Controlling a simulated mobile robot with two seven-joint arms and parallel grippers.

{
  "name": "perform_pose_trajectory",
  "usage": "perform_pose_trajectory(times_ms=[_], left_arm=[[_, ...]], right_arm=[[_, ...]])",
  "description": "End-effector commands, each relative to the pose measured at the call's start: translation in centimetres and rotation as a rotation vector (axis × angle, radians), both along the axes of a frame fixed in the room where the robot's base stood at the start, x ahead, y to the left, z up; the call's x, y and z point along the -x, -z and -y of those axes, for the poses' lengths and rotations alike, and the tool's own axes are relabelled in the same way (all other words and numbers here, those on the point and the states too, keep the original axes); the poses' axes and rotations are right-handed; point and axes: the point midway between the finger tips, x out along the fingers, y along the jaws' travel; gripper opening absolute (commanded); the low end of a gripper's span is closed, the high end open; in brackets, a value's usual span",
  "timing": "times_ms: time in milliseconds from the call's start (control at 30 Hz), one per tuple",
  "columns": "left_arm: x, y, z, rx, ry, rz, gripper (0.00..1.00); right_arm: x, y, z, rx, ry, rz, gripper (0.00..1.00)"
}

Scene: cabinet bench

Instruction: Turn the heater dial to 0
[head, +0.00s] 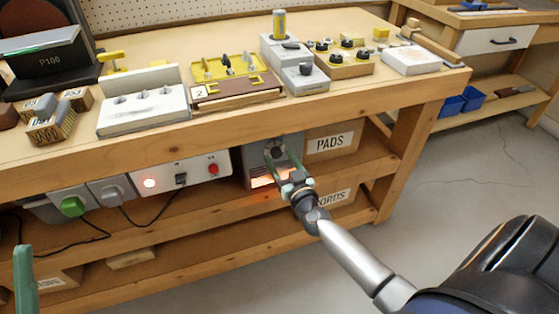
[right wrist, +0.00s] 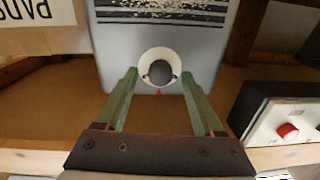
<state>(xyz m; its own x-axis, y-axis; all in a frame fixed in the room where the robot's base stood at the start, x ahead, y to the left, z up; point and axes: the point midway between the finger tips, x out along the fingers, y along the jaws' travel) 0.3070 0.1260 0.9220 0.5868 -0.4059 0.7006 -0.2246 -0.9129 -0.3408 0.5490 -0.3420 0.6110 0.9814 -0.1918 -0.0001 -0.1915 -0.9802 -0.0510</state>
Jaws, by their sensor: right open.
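The grey heater (head: 254,167) stands on the shelf under the bench, with an orange glow low on its front. Its dial (head: 276,150) is a dark round knob on a pale disc; in the right wrist view the dial (right wrist: 160,74) has a red mark beside it. The dial's numbers are not readable. My right gripper (head: 279,154) is open in front of the heater. In the right wrist view its green fingers (right wrist: 160,82) flank the dial with a gap on each side. One green finger of my left gripper (head: 25,280) shows at the lower left.
A white switch box (head: 190,172) with a red knob is left of the heater. A PADS box (head: 329,142) is close on its right. The bench top (head: 150,55) overhangs above, bearing several trays and blocks. Grey floor (head: 440,190) is clear at right.

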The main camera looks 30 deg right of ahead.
Motion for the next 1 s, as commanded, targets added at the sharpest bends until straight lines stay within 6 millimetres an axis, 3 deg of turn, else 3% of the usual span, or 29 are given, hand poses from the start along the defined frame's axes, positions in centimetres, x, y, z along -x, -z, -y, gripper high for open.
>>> perform_pose_trajectory(times_ms=[433,1000], left_arm=[[-0.02,0.25,0.02,0.003,0.003,-0.003,0.5],[-0.01,0.25,0.06,0.002,0.004,-0.002,0.5]], right_arm=[[-0.92,-0.03,0.16,-0.001,0.0,0.0,0.68],[-0.88,-0.02,0.15,-0.001,-0.001,0.0,0.04]])
